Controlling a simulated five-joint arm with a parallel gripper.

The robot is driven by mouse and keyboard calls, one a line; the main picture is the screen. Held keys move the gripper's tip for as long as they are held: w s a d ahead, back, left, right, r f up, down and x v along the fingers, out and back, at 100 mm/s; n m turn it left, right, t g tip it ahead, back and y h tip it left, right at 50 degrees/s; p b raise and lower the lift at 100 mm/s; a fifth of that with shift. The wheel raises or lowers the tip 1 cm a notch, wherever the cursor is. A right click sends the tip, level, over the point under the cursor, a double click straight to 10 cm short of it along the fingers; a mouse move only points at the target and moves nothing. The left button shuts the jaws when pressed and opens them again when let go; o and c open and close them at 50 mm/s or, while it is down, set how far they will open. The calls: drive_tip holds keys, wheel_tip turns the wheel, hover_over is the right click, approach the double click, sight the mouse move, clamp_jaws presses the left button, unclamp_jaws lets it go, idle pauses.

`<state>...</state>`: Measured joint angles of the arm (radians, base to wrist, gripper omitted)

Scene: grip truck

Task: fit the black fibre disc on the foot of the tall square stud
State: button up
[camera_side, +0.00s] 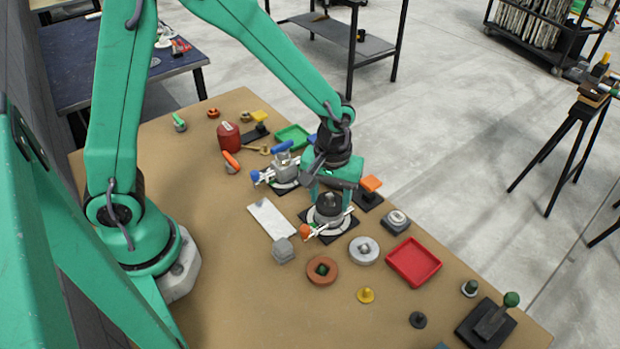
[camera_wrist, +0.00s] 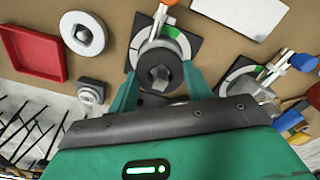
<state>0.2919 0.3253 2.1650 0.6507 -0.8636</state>
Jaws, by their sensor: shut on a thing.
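I cannot surely pick out the tall square stud. The fingertips are mostly hidden in the side view.
A second dial unit with a blue handle (camera_side: 281,147) stands close at the left. A rust-brown ring (camera_side: 322,270), a grey ring (camera_side: 363,250) and a red tray (camera_side: 414,264) lie toward the front. A black plate with a green-knobbed lever (camera_side: 493,320) stands at the right corner.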

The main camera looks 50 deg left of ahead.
drive_tip(key=shift+f, duration=0.75)
idle(0.8)
drive_tip(key=o, duration=1.3)
drive_tip(key=shift+o, duration=0.2)
drive_tip(key=shift+r, duration=0.15)
drive_tip(key=shift+r, duration=3.6)
